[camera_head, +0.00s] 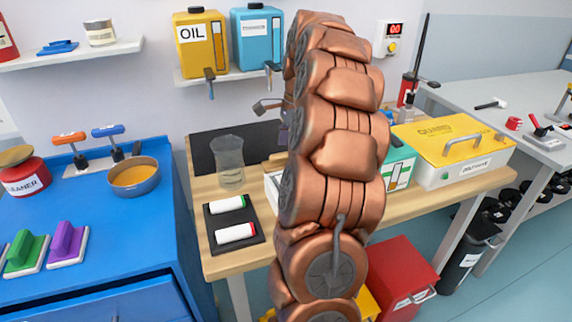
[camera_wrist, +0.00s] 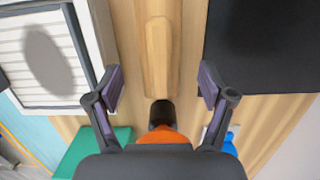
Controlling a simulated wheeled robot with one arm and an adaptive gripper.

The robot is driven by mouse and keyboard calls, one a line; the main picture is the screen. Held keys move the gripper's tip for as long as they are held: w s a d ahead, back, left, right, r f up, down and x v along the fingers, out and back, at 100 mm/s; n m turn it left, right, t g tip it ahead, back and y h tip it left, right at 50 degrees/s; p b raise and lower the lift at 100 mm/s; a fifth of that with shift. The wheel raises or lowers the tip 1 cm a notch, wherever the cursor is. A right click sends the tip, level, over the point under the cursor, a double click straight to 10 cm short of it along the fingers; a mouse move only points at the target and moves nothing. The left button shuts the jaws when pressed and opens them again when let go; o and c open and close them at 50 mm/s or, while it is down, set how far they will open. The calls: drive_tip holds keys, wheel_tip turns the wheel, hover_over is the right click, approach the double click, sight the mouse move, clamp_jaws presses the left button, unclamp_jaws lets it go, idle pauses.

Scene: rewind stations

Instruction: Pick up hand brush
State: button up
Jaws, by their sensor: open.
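In the wrist view, a long pale wooden piece (camera_wrist: 157,55), which looks like the hand brush, lies on the wooden table top, nearly lined up with my gripper. Its bristles cannot be seen. My gripper (camera_wrist: 161,87) is open, with one dark finger to each side and the near end of the wooden piece centred between them. Nothing is held. Whether the fingers touch the table is not clear. In the head view my copper-coloured arm hides most of the gripper and the brush area.
A white-framed tray (camera_wrist: 95,30) lies left of the brush and a black mat (camera_wrist: 262,45) right of it. A black and orange object (camera_wrist: 163,122) is close below. A glass beaker (camera_head: 229,160), markers on a black tray (camera_head: 258,215) and a yellow case (camera_head: 452,150) share the bench.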

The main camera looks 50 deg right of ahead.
sight(285, 162)
drive_tip(key=shift+w+a+f, duration=0.1)
drive_tip(key=shift+a+f, duration=0.1)
drive_tip(key=shift+f, duration=0.6)
drive_tip(key=shift+w+a+f, duration=0.1)
drive_tip(key=shift+a+f, duration=0.05)
drive_tip(key=shift+f, duration=0.7)
drive_tip(key=shift+w+a+f, duration=0.1)
drive_tip(key=shift+a+f, duration=0.1)
drive_tip(key=shift+f, duration=0.6)
drive_tip(key=c, duration=1.3)
